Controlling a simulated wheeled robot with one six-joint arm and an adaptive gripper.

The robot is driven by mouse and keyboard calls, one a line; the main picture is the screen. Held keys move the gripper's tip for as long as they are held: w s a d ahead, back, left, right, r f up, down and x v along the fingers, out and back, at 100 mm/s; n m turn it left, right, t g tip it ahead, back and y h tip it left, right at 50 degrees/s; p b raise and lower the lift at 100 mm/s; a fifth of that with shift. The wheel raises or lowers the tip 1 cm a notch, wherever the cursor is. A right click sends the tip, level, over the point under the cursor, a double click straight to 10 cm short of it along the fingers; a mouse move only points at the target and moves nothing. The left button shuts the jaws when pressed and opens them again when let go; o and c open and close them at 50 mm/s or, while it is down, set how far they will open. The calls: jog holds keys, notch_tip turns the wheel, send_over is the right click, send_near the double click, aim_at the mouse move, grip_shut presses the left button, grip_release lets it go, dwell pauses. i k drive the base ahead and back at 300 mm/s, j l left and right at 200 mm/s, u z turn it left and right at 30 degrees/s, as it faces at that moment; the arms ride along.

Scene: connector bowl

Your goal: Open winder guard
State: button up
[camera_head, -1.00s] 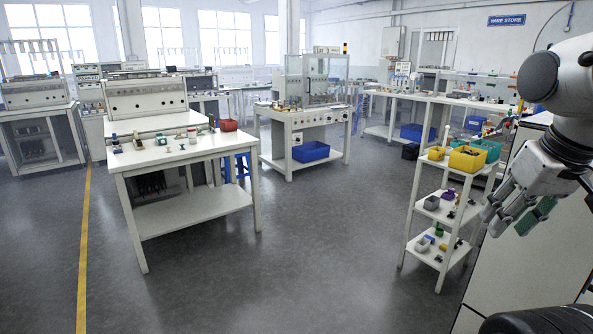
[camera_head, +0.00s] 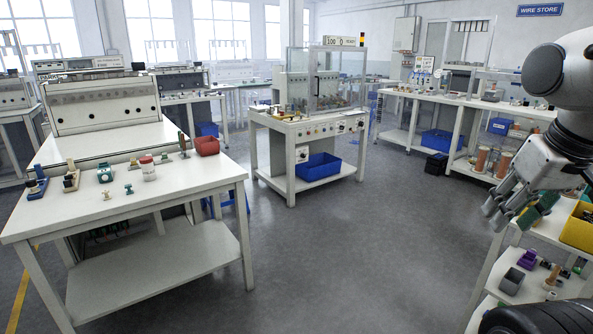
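The winder (camera_head: 306,128) stands on a white bench in the middle of the view. Its clear guard (camera_head: 328,78) encloses the top, with a dark upright handle (camera_head: 317,84) on the front. The guard looks closed, though the clear panels make this hard to be sure of. My gripper (camera_head: 502,212) hangs at the right edge, well in front of and to the right of the winder, touching nothing there. A greenish patch shows by its fingers; I cannot tell whether it is a finger pad or a held thing.
A white table (camera_head: 140,212) with small tools and a red bin (camera_head: 206,145) stands at the left. A shelf cart with a yellow bin (camera_head: 580,228) is close at the right. A blue bin (camera_head: 318,167) sits under the winder. Open grey floor (camera_head: 345,245) lies between.

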aim_at(315, 80)
jog(key=i, duration=1.9)
jog(key=i+j, duration=0.1)
jog(key=i, duration=3.8)
jog(key=l+z, duration=0.05)
jog(key=l, duration=0.05)
